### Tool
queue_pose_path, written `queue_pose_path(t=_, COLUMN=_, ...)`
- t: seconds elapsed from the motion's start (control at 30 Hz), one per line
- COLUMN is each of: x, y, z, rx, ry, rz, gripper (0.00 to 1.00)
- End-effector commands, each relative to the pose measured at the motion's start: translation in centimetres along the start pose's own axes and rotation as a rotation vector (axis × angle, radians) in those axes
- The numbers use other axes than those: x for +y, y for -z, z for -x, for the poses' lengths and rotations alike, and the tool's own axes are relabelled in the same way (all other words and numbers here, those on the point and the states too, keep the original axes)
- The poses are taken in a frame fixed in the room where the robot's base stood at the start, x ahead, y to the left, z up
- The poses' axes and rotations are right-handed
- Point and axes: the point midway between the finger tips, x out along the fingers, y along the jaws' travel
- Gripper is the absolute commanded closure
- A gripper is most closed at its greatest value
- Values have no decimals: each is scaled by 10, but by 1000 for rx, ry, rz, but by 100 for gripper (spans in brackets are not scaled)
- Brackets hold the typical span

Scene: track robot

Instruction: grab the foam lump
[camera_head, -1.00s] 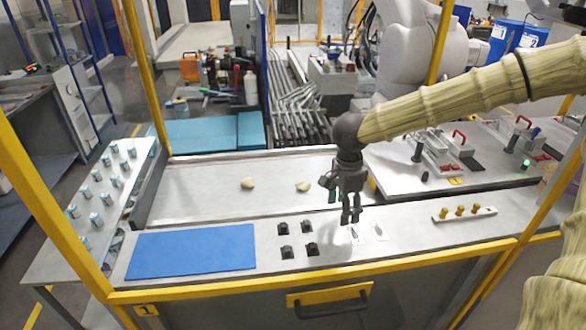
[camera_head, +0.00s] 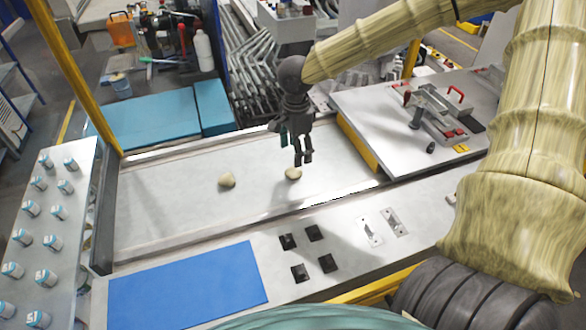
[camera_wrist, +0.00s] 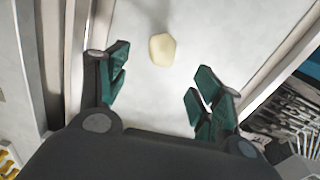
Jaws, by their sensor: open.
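Two pale beige foam lumps lie on the light grey sunken tray (camera_head: 160,215) in the head view. One foam lump (camera_head: 227,180) lies to the left, and the other foam lump (camera_head: 293,174) appears just below and partly behind my gripper (camera_head: 303,160). My gripper points down above the tray, with its fingers apart and nothing between them. In the wrist view one foam lump (camera_wrist: 162,49) lies on the tray beyond the open green-padded fingertips (camera_wrist: 160,88), apart from them.
A blue mat (camera_head: 190,287) lies on the front ledge beside several small black blocks (camera_head: 313,233). White plates (camera_head: 380,228) lie to their right. A fixture panel (camera_head: 430,120) stands right of the tray. A rack of cans (camera_head: 45,240) stands at left.

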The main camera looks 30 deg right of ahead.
Motion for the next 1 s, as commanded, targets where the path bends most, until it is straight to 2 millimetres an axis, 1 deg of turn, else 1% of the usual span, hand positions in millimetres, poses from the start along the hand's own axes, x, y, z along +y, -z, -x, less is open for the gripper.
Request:
queue_pose_path(t=0.03, x=0, y=0, z=-6, rx=2, ry=-4, rz=1, gripper=34)
queue_pose_path(t=0.13, x=0, y=-1, z=-16, rx=2, ry=-2, rz=3, gripper=34)
queue_pose_path(t=0.23, x=0, y=-1, z=-23, rx=1, ry=-2, rz=2, gripper=34)
queue_pose_path(t=0.53, x=0, y=-2, z=-34, rx=2, ry=-2, rz=2, gripper=34)
queue_pose_path(t=0.9, x=2, y=-3, z=-68, rx=1, ry=-2, rz=0, gripper=34)
queue_pose_path(t=1.0, x=2, y=-3, z=-74, rx=1, ry=-1, rz=1, gripper=34)
